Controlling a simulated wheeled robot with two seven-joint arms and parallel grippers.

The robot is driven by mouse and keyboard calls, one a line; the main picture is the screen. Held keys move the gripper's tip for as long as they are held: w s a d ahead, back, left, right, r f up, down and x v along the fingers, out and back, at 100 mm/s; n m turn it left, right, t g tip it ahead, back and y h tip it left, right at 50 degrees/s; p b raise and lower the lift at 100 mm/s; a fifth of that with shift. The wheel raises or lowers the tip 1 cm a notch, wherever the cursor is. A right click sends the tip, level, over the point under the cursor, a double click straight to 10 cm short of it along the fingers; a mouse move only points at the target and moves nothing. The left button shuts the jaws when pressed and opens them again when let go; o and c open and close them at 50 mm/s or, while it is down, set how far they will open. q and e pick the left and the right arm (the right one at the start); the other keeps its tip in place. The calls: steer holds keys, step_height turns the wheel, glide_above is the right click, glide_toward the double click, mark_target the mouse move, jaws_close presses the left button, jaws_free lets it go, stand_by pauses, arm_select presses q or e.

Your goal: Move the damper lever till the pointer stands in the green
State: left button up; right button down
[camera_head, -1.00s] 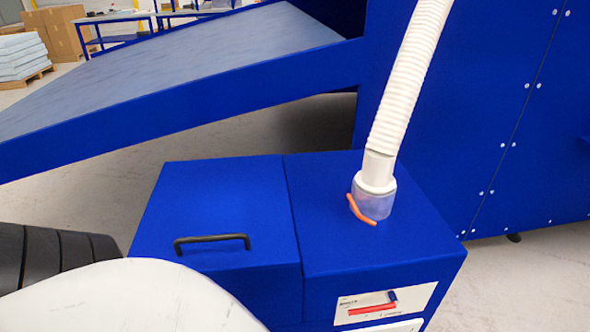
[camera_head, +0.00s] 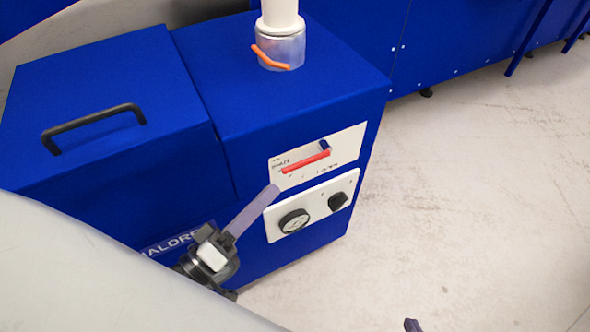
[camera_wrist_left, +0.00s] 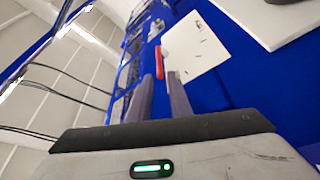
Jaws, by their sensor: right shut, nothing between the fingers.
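A white plate (camera_head: 345,148) on the front of the blue cabinet carries a red bar-shaped lever (camera_head: 306,163) with a dark blue piece at its right end. Below it, a second white plate holds a round dial (camera_head: 294,221); its pointer and any green zone are too small to read. My left gripper (camera_head: 272,192) is in front of the cabinet, its fingertips just below the red lever. The left wrist view shows its two fingers (camera_wrist_left: 160,76) apart with nothing between them and the red lever (camera_wrist_left: 159,63) just beyond the tips. Only a tip of my right gripper (camera_head: 412,325) shows at the bottom edge.
A black knob (camera_head: 338,202) sits right of the dial. An orange handle (camera_head: 270,58) is on the clear collar under the white hose (camera_head: 279,12). A black handle (camera_head: 94,125) is on the cabinet's left lid. The floor (camera_head: 480,170) to the right is clear.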

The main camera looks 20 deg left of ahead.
mark_target(295, 164)
arm_select(q)
steer(key=x, duration=0.9)
steer(key=shift+r+b, duration=0.1)
steer(key=shift+b, duration=0.2)
jaws_close()
